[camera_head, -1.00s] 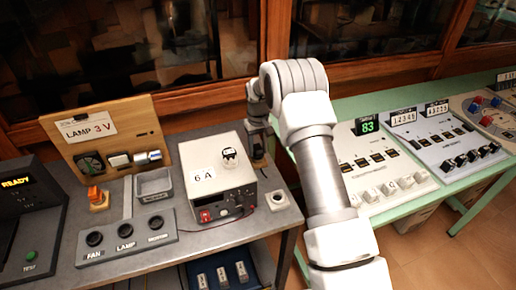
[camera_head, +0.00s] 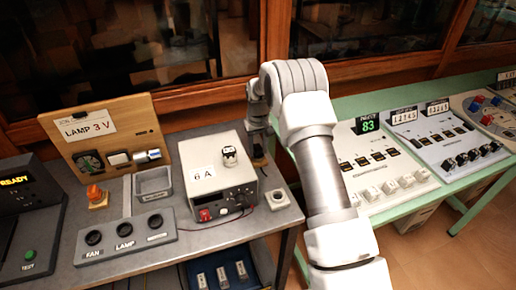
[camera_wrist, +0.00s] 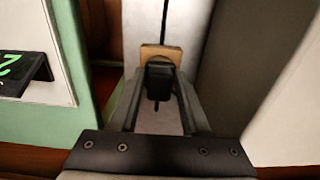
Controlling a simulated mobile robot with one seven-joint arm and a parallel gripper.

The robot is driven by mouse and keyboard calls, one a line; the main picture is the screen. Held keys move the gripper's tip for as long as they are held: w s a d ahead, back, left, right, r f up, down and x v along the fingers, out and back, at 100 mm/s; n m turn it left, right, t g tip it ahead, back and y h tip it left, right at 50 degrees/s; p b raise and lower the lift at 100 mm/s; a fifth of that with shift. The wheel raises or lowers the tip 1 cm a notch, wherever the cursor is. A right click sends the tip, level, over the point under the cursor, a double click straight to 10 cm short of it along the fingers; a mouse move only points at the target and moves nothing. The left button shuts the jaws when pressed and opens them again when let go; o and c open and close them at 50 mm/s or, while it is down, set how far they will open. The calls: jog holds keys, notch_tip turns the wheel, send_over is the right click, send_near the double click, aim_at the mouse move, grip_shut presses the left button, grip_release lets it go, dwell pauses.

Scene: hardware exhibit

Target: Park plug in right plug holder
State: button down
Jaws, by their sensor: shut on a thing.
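My gripper (camera_wrist: 160,88) is shut on a dark plug-like piece (camera_wrist: 158,80), which sits between the fingertips in the wrist view. A tan block (camera_wrist: 160,52) lies just beyond it; I cannot tell whether they touch. In the head view my gripper (camera_head: 258,150) points down behind the right side of the white 6 A power unit (camera_head: 218,170); its fingertips are small and dark there. A small pale block with a dark round hole (camera_head: 278,199) stands at the bench's front right corner, apart from my gripper. I cannot tell which piece is the right plug holder.
A grey panel with three round dark sockets (camera_head: 125,238) lies front left of the power unit. A grey tray (camera_head: 153,183), an orange switch (camera_head: 97,196) and a wooden lamp board (camera_head: 107,140) stand behind it. A green table (camera_head: 350,222) with control panels is on the right.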

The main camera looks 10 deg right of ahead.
jog(key=shift+f, duration=0.1)
grip_release()
dwell(0.4)
jog(key=shift+r+p, duration=1.7)
jog(key=shift+r, duration=1.8)
